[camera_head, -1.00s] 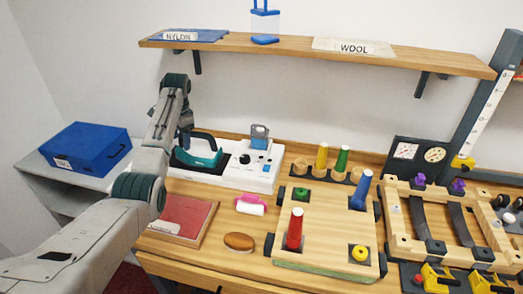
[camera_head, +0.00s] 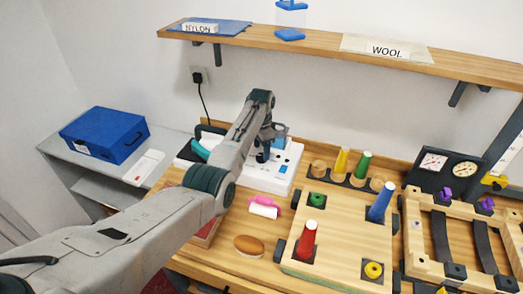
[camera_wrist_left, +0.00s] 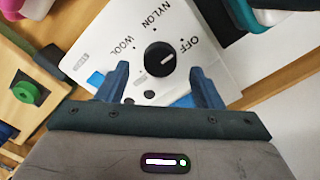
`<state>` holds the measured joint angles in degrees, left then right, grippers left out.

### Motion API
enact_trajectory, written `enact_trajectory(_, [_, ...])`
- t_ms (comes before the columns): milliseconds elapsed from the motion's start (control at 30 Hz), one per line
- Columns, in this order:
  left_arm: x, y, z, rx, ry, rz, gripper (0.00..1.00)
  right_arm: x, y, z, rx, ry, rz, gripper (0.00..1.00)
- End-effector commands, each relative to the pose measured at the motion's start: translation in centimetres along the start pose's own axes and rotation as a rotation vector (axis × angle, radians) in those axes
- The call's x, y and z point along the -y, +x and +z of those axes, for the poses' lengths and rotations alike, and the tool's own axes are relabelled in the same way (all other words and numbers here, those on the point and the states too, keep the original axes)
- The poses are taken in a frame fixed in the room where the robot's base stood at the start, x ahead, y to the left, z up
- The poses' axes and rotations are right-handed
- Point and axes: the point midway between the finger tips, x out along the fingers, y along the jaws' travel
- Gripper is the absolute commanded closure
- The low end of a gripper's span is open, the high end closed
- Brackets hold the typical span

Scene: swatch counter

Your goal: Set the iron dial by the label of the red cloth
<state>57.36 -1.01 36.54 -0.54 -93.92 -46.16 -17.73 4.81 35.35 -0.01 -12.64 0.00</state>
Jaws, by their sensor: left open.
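The white control panel (camera_head: 284,178) stands on the bench, with the teal iron (camera_head: 200,150) at its left, partly behind my arm. In the left wrist view, the black dial (camera_wrist_left: 159,58) has a white mark and sits among the words OFF, NYLON and WOOL. The mark lies on the OFF side of the knob. My left gripper (camera_wrist_left: 160,78) is open, its blue fingers on either side of the dial in that view; contact cannot be told. In the head view the left gripper (camera_head: 263,153) is over the panel. The red cloth (camera_head: 206,234) is mostly hidden by my arm.
A NYLON sample (camera_head: 225,27) and a WOOL sample (camera_head: 375,46) lie on the shelf. A blue box (camera_head: 104,134) stands at the left. A pink roller (camera_head: 264,206), brown oval piece (camera_head: 248,245) and peg board (camera_head: 340,235) crowd the bench right of my arm.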

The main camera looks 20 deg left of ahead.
Motion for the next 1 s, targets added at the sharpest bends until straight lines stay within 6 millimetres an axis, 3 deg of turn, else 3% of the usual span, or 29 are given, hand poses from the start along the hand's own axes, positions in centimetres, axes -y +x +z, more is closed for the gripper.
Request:
enact_trajectory(233, [0.0, 2.5, 0.0, 0.000, 0.000, 0.000, 0.40, -0.1, -0.4, -1.3, -0.015, 0.001, 0.000, 0.64])
enact_trajectory(567, [0.0, 2.9, 0.0, 0.000, 0.000, -0.001, 0.40, 0.3, -0.4, -1.3, -0.015, 0.002, -0.003, 0.64])
enact_trajectory(800, [0.0, 2.9, 0.0, 0.000, 0.000, -0.001, 0.84, 0.8, -0.4, -1.2, -0.014, 0.004, -0.008, 0.64])
enact_trajectory(1000, [0.0, 2.9, 0.0, 0.000, -0.008, -0.001, 0.84, 0.7, -0.4, -1.1, -0.013, 0.004, -0.008, 0.64])
